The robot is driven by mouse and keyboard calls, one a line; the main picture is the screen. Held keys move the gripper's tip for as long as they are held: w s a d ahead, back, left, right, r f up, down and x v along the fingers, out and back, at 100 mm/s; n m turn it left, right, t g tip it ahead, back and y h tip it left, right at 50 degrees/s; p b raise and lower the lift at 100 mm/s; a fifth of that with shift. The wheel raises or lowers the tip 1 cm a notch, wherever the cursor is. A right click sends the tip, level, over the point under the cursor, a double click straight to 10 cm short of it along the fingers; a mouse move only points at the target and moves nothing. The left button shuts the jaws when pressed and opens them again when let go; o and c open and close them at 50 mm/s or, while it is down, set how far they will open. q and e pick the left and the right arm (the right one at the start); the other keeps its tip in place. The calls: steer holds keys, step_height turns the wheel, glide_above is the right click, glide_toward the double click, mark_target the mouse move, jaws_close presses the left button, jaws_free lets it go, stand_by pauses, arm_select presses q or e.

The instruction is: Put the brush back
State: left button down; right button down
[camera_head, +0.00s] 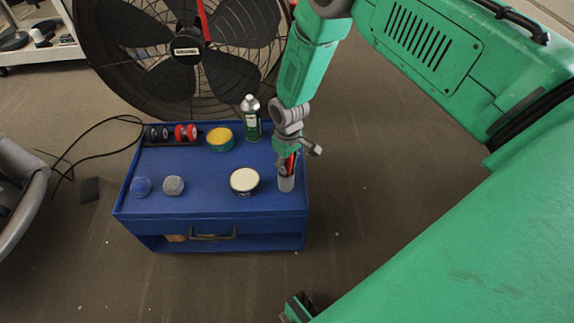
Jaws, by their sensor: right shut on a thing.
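My right gripper (288,153) is above the right side of the blue cart (210,205), pointing down. It is shut on a thin item with a red part, apparently the brush (291,163). The lower end of the brush is at or inside a small grey cup (286,184) on the cart's right edge. Whether it touches the bottom is hidden. The fingers cover most of the brush, and other thin items may stand in the cup. My left gripper cannot be made out.
A cream-topped tin (244,181), a yellow-topped tin (220,138) and a green bottle (252,119) stand on the cart. Red and black rollers (186,133), a grey lump (173,186) and a blue lump (141,186) lie left. A large fan (187,55) stands behind.

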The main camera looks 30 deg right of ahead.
steer(key=shift+a+f, duration=0.1)
steer(key=shift+a, duration=0.25)
steer(key=c, duration=1.3)
jaws_free()
steer(key=shift+a, duration=0.1)
steer(key=shift+c, duration=0.2)
arm_select(q)
steer(key=shift+a+f, duration=0.25)
steer(key=shift+a, duration=0.15)
steer(key=shift+d, duration=0.1)
arm_select(e)
steer(key=shift+d, duration=0.2)
